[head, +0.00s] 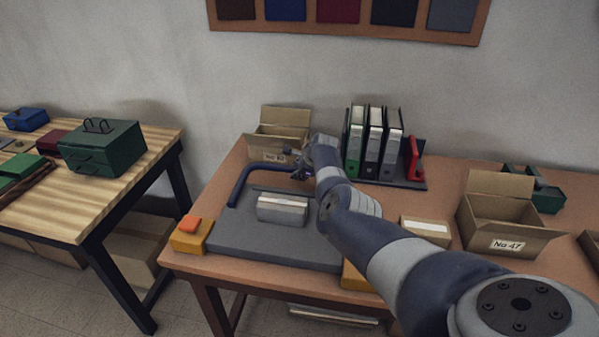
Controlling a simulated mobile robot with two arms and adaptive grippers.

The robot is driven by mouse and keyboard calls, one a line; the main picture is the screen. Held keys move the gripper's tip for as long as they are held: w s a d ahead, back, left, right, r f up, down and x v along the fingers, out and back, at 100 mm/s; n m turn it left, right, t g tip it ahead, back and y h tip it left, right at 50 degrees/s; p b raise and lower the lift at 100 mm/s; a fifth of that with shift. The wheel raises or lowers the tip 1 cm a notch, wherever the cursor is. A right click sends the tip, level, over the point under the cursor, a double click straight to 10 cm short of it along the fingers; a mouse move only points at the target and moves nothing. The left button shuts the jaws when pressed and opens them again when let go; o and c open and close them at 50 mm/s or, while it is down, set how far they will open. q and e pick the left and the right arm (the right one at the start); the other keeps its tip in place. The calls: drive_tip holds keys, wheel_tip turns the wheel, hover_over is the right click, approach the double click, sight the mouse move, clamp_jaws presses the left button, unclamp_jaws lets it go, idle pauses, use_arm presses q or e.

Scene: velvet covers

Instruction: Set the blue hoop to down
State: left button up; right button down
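The blue hoop (263,168) is a dark blue bent bar at the back left of a flat grey board (270,247) on the brown table. Its left leg runs down toward the board's left side. Its right part is hidden behind my arm and gripper. My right gripper (300,174) is at the right end of the hoop's visible top bar, seemingly touching or very close to it. The gripper is small and partly covered by its own wrist, so its fingers are unclear. A grey block with a pale top strip (282,209) lies on the board in front of the hoop. My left gripper is not in view.
An open cardboard box (280,124) stands behind the hoop. Binders (375,140) stand right of my wrist. Yellow-orange blocks (190,238) sit at the board's front corners. Another open box (507,220) is at the right. A wooden bench (100,200) stands at the left.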

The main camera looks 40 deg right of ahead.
wheel_tip(320, 180, down, 2)
drive_tip(key=shift+w+f+b, duration=0.1)
drive_tip(key=shift+f+b, duration=0.05)
drive_tip(key=shift+b, duration=0.6)
drive_tip(key=shift+f, duration=0.15)
drive_tip(key=shift+a+f, duration=0.1)
drive_tip(key=c, duration=1.4)
unclamp_jaws()
drive_tip(key=shift+s+r, duration=0.3)
drive_tip(key=shift+r, duration=0.25)
drive_tip(key=shift+v, duration=5.45)
